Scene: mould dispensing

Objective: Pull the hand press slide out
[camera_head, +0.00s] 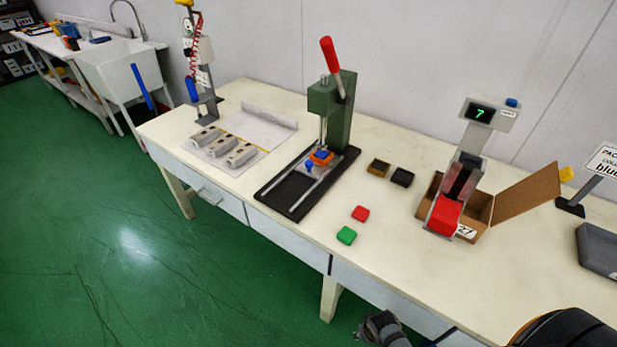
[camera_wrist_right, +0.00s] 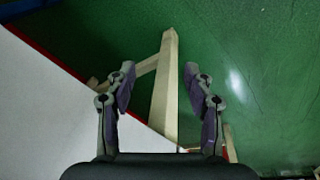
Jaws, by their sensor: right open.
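The green hand press (camera_head: 338,105) with a red lever (camera_head: 331,56) stands on the workbench near the middle of the head view. Its black base (camera_head: 290,201) carries two pale rails running toward the front edge. The slide (camera_head: 318,162), with orange and blue parts, sits on the rails under the press column. My right gripper (camera_head: 380,328) is low at the bottom of the head view, in front of the bench and well away from the press. In the right wrist view the right gripper (camera_wrist_right: 160,90) has its fingers spread with nothing between them. My left gripper is not seen.
A red block (camera_head: 360,213) and a green block (camera_head: 346,235) lie right of the press base. Grey parts (camera_head: 224,146) lie left.

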